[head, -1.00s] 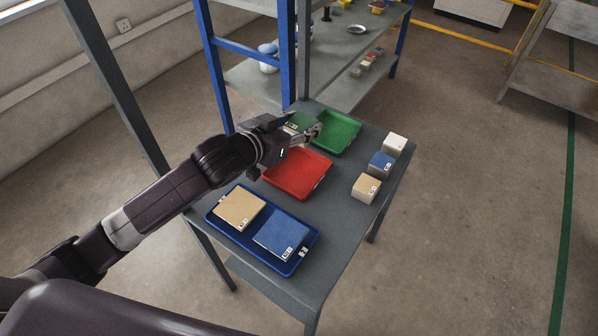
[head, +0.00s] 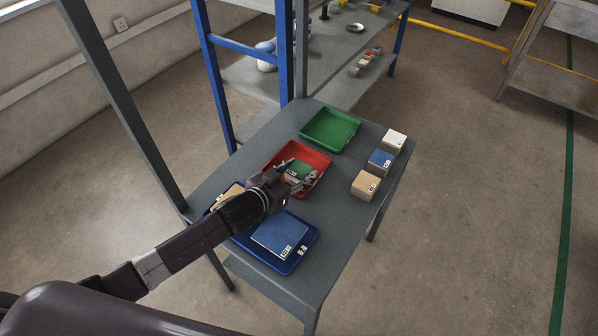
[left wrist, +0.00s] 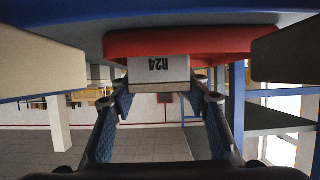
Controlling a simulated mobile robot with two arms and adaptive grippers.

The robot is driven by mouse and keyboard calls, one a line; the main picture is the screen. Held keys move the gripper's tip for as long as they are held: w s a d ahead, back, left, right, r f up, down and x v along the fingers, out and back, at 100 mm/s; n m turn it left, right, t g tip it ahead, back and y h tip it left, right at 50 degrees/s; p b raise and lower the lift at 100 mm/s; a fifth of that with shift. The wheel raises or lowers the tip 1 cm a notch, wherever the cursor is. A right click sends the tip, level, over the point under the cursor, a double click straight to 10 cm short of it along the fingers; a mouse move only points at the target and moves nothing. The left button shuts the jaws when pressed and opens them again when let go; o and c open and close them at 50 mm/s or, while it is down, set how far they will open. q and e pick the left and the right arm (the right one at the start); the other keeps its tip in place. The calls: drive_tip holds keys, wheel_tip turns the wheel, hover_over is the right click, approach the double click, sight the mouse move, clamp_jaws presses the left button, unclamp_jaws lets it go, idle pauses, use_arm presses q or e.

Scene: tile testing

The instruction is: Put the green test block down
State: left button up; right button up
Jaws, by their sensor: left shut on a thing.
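The green test block (head: 299,168) is held in my left gripper (head: 298,176) over the red tray (head: 277,154) in the head view. The gripper is shut on it and partly hides it. In the left wrist view, my two fingers flank a pale labelled face of the block (left wrist: 158,69), marked R24 and upside down. The red tray (left wrist: 190,42) shows there just above the block in the picture. I cannot tell whether the block touches the tray floor. My right gripper is not in view.
An empty green tray (head: 331,127) lies behind the red one. A blue tray (head: 310,250) in front holds a blue block (head: 279,234) and a tan block (head: 227,198), partly hidden by my arm. White, blue and tan blocks (head: 366,184) stand along the table's right side.

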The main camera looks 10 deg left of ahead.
use_arm(q)
drive_tip(key=shift+f, duration=0.1)
drive_tip(key=o, duration=1.1)
drive_tip(key=shift+f, duration=0.15)
drive_tip(key=shift+c, duration=0.2)
drive_tip(key=o, duration=0.4)
drive_tip(key=shift+o, duration=0.2)
drive_tip(key=shift+r, duration=0.2)
drive_tip(key=shift+s+a, duration=0.15)
drive_tip(key=shift+s, duration=0.25)
drive_tip(key=v, duration=1.1)
drive_tip(key=shift+a+r, duration=0.1)
